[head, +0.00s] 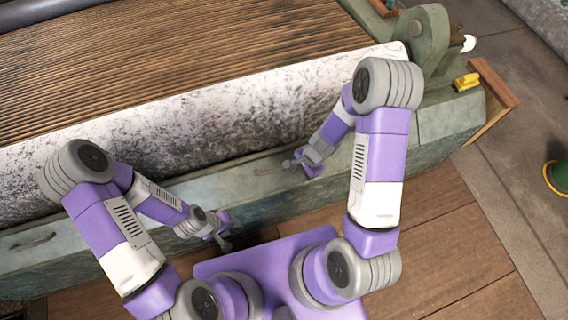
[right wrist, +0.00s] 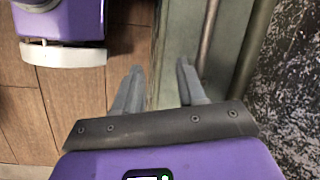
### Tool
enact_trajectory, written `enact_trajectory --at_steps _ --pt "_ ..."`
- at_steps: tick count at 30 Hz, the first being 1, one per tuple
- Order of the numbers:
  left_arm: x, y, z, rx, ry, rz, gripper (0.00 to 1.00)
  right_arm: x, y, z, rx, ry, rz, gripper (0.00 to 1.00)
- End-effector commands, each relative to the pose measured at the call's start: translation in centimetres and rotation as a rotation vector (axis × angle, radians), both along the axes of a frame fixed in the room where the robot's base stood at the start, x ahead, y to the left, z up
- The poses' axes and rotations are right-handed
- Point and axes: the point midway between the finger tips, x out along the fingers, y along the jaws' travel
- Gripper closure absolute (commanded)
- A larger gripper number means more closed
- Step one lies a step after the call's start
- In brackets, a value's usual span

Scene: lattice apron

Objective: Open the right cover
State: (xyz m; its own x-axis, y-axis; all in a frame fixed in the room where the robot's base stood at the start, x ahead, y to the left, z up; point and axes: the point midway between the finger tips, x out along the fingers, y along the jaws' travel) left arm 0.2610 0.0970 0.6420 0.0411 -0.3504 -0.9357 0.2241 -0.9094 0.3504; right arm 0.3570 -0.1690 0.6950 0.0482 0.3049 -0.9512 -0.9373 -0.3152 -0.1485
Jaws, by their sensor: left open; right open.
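The worn green front panel (head: 250,200) runs along the base of the machine, below a mottled grey-white roller. A dark bar handle (head: 32,242) shows on its left part. A thin handle-like bar (head: 266,169) shows on its right part, just left of my right gripper (head: 291,164). I cannot tell where the right cover's edges lie. My right gripper is open and empty close to the panel; in the right wrist view its fingers (right wrist: 158,88) stand apart over the panel's edge (right wrist: 168,60). My left gripper (head: 224,240) is open and empty, low in front of the panel.
A brown slatted apron (head: 190,50) lies behind the roller (head: 200,125). A green end bracket (head: 428,45) and a yellow block (head: 466,82) stand at the right end, beside a wooden board (head: 494,82). The plank floor (head: 450,240) at lower right is clear. A green round object (head: 557,176) stands at far right.

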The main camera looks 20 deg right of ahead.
Motion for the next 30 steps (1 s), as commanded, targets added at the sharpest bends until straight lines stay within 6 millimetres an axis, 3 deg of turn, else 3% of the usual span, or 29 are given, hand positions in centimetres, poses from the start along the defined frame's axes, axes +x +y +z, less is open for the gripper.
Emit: enact_trajectory --at_steps 3,7,21,30 --pt "0.0 0.0 0.1 0.000 0.000 0.000 0.57 2.9 0.0 2.4 0.070 -0.014 -0.169 0.60" --pt "0.0 0.0 -0.1 0.000 0.000 0.000 0.57 4.4 0.1 3.3 0.115 -0.020 -0.255 0.60" --pt "0.0 0.0 -3.6 0.000 0.000 0.001 0.57 5.5 2.6 -2.6 0.121 -0.019 -0.267 0.60" --pt "0.0 0.0 -3.9 0.000 0.000 0.001 0.57 5.7 3.0 -3.2 0.119 -0.020 -0.266 0.60"
